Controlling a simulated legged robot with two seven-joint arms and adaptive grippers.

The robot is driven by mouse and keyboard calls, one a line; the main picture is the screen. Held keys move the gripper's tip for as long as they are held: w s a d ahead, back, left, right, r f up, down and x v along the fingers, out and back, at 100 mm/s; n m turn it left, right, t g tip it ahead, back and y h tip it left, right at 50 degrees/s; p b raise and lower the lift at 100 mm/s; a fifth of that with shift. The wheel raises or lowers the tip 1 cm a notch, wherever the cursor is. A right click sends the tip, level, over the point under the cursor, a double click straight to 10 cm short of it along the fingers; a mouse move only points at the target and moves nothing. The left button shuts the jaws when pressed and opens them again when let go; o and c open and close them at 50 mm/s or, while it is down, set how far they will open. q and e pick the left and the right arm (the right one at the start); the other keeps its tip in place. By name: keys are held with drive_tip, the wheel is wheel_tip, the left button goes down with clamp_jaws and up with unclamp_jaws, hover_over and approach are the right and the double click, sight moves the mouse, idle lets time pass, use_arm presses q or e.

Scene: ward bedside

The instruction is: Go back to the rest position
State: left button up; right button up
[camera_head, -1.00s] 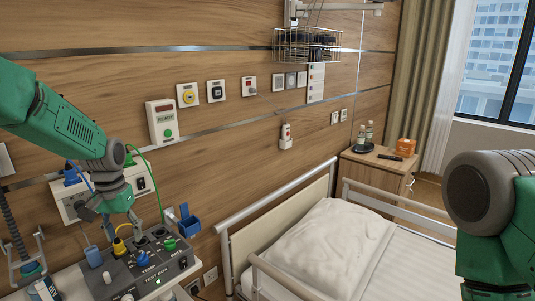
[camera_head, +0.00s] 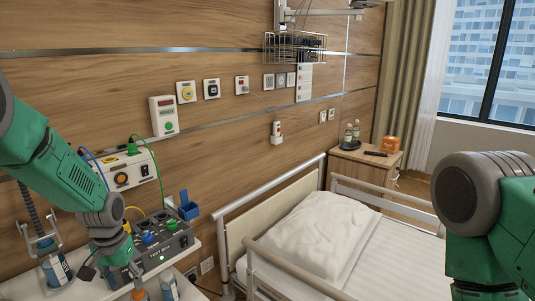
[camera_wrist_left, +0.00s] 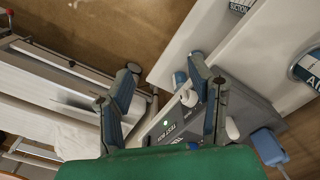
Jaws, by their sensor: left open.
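My left gripper (camera_head: 114,275) comes in from the left on its green arm, in front of the left part of the dark grey test box (camera_head: 166,257). It is open and pointing down. In the left wrist view its two fingers (camera_wrist_left: 162,88) stand apart with nothing gripped between them; the test box (camera_wrist_left: 178,118) shows behind them. The box carries blue and green plugs, and the gripper hides its left part in the head view. My right arm shows only as green and grey links at the right edge; its gripper is out of view.
A wall unit (camera_head: 138,172) with blue and green cables is behind the arm. A blue holder (camera_head: 187,207) stands beside the test box. Bottles stand on the shelf at lower left. The bed with a pillow (camera_head: 318,236) fills the centre right, its rail (camera_head: 270,196) near the shelf.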

use_arm(q)
drive_tip(key=s+d+f+b, duration=0.2)
drive_tip(key=s+f+b, duration=0.1)
drive_tip(key=s+f, duration=0.65)
drive_tip(key=s+d+f+b, duration=0.2)
drive_tip(key=s+f, duration=0.7)
drive_tip(key=f, duration=0.1)
drive_tip(key=s+d+f+b, duration=0.1)
drive_tip(key=s+f+b, duration=0.1)
drive_tip(key=s, duration=0.6)
drive_tip(key=s+d+f+m+b, duration=0.1)
drive_tip(key=s+f+b, duration=0.1)
drive_tip(key=s, duration=0.6)
drive_tip(key=shift+s+d+t, duration=0.2)
drive_tip(key=shift+s+t, duration=0.1)
drive_tip(key=shift+s, duration=0.1)
drive_tip(key=shift+w+f, duration=0.1)
drive_tip(key=shift+w, duration=0.05)
